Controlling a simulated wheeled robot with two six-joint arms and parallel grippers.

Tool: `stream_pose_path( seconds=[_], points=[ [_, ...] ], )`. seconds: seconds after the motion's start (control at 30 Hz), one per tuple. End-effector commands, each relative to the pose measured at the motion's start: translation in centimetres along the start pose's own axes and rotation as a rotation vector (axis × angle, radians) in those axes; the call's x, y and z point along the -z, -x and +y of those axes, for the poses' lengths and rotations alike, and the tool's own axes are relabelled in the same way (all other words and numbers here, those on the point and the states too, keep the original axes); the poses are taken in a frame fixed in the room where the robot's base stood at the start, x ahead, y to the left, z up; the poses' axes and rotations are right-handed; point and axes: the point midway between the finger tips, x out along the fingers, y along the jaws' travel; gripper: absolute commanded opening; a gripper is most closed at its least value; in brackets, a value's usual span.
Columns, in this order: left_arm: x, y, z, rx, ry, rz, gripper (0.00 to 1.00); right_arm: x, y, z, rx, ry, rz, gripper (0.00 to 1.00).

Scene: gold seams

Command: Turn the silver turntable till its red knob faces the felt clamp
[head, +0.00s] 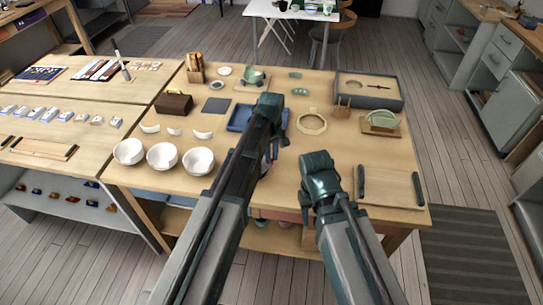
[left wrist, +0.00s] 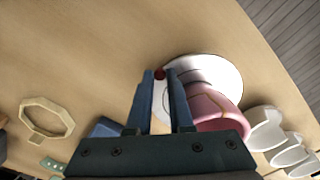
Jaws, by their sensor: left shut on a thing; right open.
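In the left wrist view the silver turntable (left wrist: 228,73) is a pale round disc on the table. A pink cup-like piece with a gold seam (left wrist: 215,108) stands on it. The small red knob (left wrist: 159,73) is at the disc's edge, between the fingertips of my left gripper (left wrist: 160,76), which is shut on it. In the head view my left arm hides most of the turntable and the gripper. A pale board with two dark upright pads (head: 361,183), which looks like the felt clamp, is at the front right. My right gripper's fingers do not show; my right arm covers that spot.
Three white bowls (head: 163,158) stand left of the turntable. A blue tray (head: 238,118) is behind it, and an octagonal wooden ring (head: 312,122) is further right. A green plate in a wooden stand (head: 381,122) and a grey tray (head: 372,100) are at the back right.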

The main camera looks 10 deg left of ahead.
Motion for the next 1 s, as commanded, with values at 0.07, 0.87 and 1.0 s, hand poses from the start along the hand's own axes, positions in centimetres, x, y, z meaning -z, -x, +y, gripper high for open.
stream_pose_path(
  seconds=[0.07, 0.87, 1.0],
  points=[
    [0.0, 0.0, 0.0, 0.000, -0.001, 0.000, 0.00, 0.0, 0.0, 0.0, 0.000, 0.000, 0.000, 0.47],
    [0.0, 1.0, 0.0, 0.000, -0.001, 0.000, 0.48, -0.1, 1.0, 0.1, 0.000, 0.000, 0.000, 0.47],
    [0.0, 2.4, 0.0, 0.000, -0.001, 0.000, 0.48, -0.1, 2.4, 0.2, 0.000, 0.000, 0.000, 0.47]
  ],
)
